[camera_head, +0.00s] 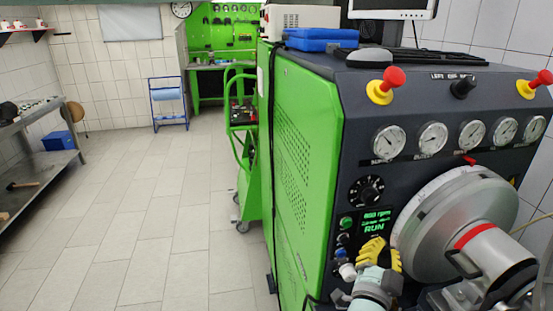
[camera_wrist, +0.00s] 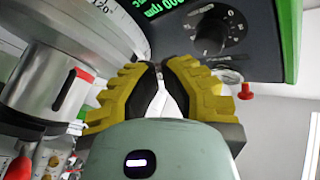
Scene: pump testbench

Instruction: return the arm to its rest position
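My gripper (camera_head: 386,250) is at the lower right in the head view, with yellow fingers and a pale green body. It is beside the front panel of the pump testbench (camera_head: 290,170), below the lit RUN display and left of the big grey round housing (camera_head: 440,225). In the wrist view the two yellow fingers (camera_wrist: 159,66) lean in towards each other, with dark inner pads and a thin pale strip between them. I cannot tell whether they meet at the tips. I see no object held. The arm behind the gripper is mostly out of view.
The grey housing also fills the upper left of the wrist view (camera_wrist: 75,35). A dark knob (camera_wrist: 209,37) and a red knob (camera_wrist: 245,91) show near the fingers. A green trolley (camera_head: 243,150) stands behind the bench. The tiled floor (camera_head: 150,215) at left is clear.

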